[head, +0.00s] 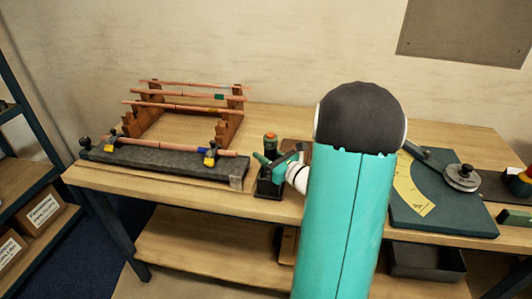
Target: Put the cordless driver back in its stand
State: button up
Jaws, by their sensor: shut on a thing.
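The cordless driver (270,143) shows as a small green and black body with an orange part at its top, near the front edge of the bench. My gripper (281,167) is at the driver from the right and is shut on it. A small black stand (268,189) is directly below the driver on the bench. The driver's lower part is small and partly covered by my gripper, so I cannot tell whether it is seated in the stand or just above it.
Left of the stand is a dark bar (165,163) with clamps and a copper pipe. Behind it, wooden racks (230,115) hold copper pipes. Right of my arm is a dark green plate with a yellow scale (410,190). Bare bench (275,118) shows behind the driver.

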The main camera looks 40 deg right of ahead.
jog(key=o, duration=1.3)
jog(key=shift+c, duration=0.2)
jog(key=s, duration=1.3)
jog(key=shift+s+d, duration=0.4)
jog(key=shift+d, duration=0.05)
